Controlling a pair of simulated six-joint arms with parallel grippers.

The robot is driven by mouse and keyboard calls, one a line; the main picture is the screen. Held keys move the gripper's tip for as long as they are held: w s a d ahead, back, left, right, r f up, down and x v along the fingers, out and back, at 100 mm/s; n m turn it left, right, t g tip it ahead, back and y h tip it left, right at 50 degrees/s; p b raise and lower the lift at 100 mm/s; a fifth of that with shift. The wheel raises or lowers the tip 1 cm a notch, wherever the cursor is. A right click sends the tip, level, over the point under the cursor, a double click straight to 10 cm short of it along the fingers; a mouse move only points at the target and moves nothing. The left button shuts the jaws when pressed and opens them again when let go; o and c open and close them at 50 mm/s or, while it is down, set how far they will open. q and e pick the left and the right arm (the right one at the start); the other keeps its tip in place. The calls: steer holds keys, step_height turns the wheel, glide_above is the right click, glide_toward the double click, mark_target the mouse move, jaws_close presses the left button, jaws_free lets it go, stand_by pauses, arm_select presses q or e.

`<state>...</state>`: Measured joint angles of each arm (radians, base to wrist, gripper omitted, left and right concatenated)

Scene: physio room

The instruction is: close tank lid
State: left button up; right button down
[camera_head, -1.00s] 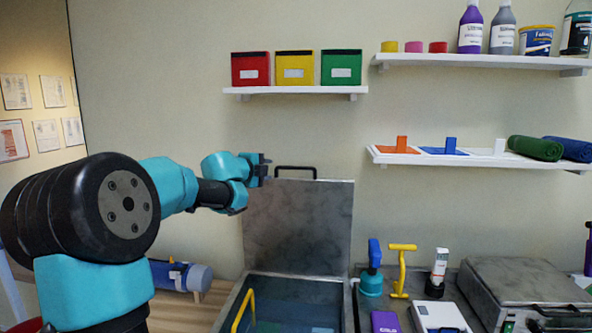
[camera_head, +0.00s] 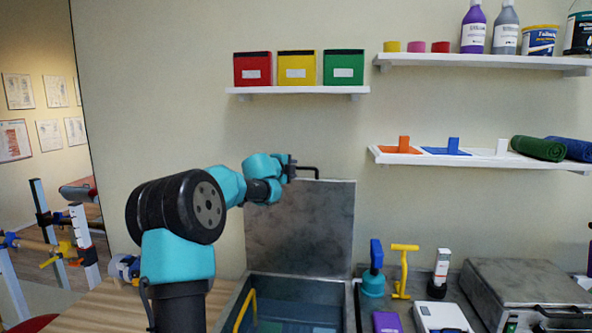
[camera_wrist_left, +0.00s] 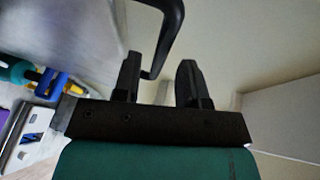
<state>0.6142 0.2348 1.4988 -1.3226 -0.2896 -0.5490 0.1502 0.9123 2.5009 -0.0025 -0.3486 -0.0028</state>
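The tank (camera_head: 238,297) stands open with blue water inside and a yellow handle standing in it. Its grey metal lid (camera_head: 300,228) is raised upright against the wall, with a black handle (camera_head: 308,168) at its top edge. My left gripper (camera_head: 292,168) is at the left end of this handle. In the left wrist view the gripper (camera_wrist_left: 160,85) has its two fingers apart, and the black handle (camera_wrist_left: 170,35) reaches down to the gap between them. I cannot tell whether they touch it. My right gripper is not in view.
A shelf (camera_head: 298,90) with red, yellow and green boxes hangs above the lid. Right of the tank are a blue-and-teal bottle (camera_head: 374,270), a yellow T-shaped tool (camera_head: 402,272), a white-and-black device (camera_head: 440,272) and a closed metal unit (camera_head: 525,285).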

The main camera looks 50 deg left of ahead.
arm_select(q)
steer(key=shift+x, duration=1.8)
jaws_close()
